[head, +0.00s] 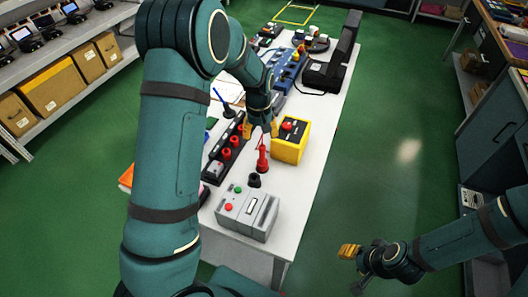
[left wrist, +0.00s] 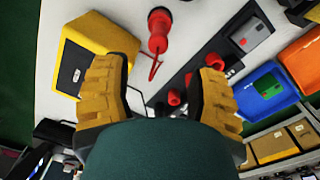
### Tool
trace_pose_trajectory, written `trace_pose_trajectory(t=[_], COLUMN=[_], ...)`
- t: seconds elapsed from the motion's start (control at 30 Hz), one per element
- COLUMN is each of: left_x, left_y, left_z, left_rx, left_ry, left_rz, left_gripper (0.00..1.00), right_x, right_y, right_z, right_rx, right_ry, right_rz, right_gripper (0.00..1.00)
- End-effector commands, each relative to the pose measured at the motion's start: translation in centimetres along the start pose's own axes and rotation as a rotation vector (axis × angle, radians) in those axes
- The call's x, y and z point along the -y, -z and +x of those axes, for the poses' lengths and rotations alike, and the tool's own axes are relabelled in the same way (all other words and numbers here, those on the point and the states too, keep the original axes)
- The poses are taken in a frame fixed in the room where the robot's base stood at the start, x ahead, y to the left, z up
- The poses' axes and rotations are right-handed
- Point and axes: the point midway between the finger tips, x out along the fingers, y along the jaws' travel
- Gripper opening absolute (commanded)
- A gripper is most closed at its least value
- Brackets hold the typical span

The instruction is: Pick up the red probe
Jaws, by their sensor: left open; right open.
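The red probe (head: 262,160) is on the white table, just in front of the yellow box with a red button (head: 288,148). It also shows in the left wrist view (left wrist: 158,42), near the top between the fingers, with a thin red lead curling from it. My left gripper (head: 260,129) is open and empty above the table, a little beyond the probe in the head view. Its yellow fingers (left wrist: 160,80) are spread wide in the left wrist view, and I see no contact with the probe. My right gripper (head: 353,264) is open and empty, away from the table at lower right.
A black strip with red sockets (head: 224,150) lies left of the probe. Blue and black equipment (head: 288,70) fills the far table.

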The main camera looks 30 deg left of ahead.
Motion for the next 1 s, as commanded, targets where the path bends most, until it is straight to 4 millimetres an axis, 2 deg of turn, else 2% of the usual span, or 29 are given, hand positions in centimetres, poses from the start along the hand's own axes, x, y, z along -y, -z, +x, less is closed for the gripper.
trace_pose_trajectory(t=[0.03,0.2,0.47,0.73,1.0], left_x=[0.1,0.0,-0.1,-0.2,-0.3], left_y=[-0.1,-0.1,-0.2,-0.6,-0.6], left_z=[1.3,3.9,5.6,9.4,10.2], left_rx=[0.004,0.002,0.002,0.003,-0.001], left_ry=[0.003,0.001,0.000,0.001,-0.001], left_rz=[0.000,-0.001,0.000,-0.001,-0.001], left_gripper=[0.58,0.58,0.58,0.58,0.58], right_x=[-0.1,-0.1,-0.1,-0.2,-0.2], right_y=[0.0,0.0,0.0,0.0,0.0], right_z=[0.2,0.4,0.4,0.6,0.6], right_rx=[0.000,0.000,-0.001,-0.001,-0.001], right_ry=[0.000,-0.001,-0.001,-0.001,-0.001], right_rz=[0.000,0.000,0.000,0.000,0.000], right_gripper=[0.47,0.47,0.47,0.47,0.47])
